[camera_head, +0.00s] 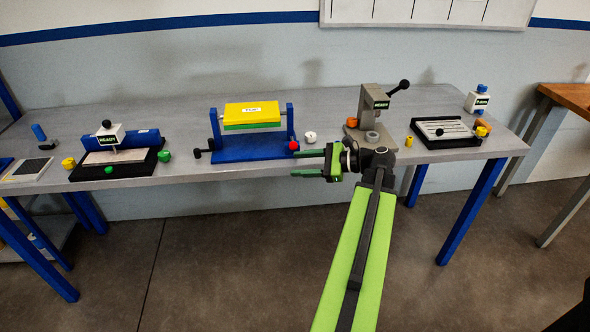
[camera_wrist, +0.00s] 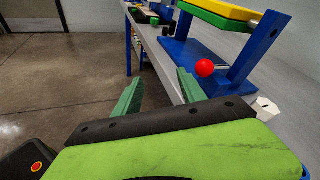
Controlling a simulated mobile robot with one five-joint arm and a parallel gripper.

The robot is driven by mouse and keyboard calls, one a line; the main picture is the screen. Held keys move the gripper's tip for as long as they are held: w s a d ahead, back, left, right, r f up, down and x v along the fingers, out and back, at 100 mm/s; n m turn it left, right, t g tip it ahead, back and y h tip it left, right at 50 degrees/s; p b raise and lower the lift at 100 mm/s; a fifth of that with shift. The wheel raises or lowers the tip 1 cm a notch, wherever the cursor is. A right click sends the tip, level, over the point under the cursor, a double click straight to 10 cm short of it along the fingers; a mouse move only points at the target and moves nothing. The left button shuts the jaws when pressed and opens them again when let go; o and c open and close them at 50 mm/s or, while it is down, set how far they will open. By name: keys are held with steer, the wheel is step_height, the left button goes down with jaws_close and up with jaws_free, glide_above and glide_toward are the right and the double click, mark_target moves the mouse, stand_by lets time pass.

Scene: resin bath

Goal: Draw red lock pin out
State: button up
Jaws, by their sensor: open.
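The red lock pin (camera_head: 294,145) shows as a round red knob at the right upright of a blue stand (camera_head: 250,150). In the wrist view the red knob (camera_wrist: 205,68) is just beyond and to the right of the fingertips, beside the blue upright. A yellow and green block (camera_head: 252,114) is held between the stand's two uprights. My gripper (camera_head: 297,164) is open and empty, its green fingers pointing left, in front of the table edge near the knob. The fingers also show in the wrist view (camera_wrist: 158,82), apart from the knob. The pin's shaft is mostly hidden.
A white hex nut-like piece (camera_head: 310,136) stands on the table (camera_head: 345,110) right of the stand. A grey press (camera_head: 372,112) with a black-knobbed lever is farther right. A black knob (camera_head: 198,153) sticks out at the stand's left. The floor in front is clear.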

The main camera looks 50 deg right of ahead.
mark_target(294, 145)
steer(key=s+d+r+m+t+h+b, duration=0.1)
steer(key=s+d+m+t+h+b, duration=0.25)
steer(key=s+d, duration=0.6)
steer(key=shift+m+t+y, duration=0.35)
steer(key=shift+m+y, duration=0.3)
steer(key=shift+y, duration=0.1)
steer(key=x, duration=1.1)
steer(key=a+p+x, duration=0.1)
steer(key=x, duration=0.5)
steer(key=shift+w+r, duration=0.1)
steer(key=shift+r, duration=0.05)
steer(key=shift+c, duration=0.5)
jaws_close()
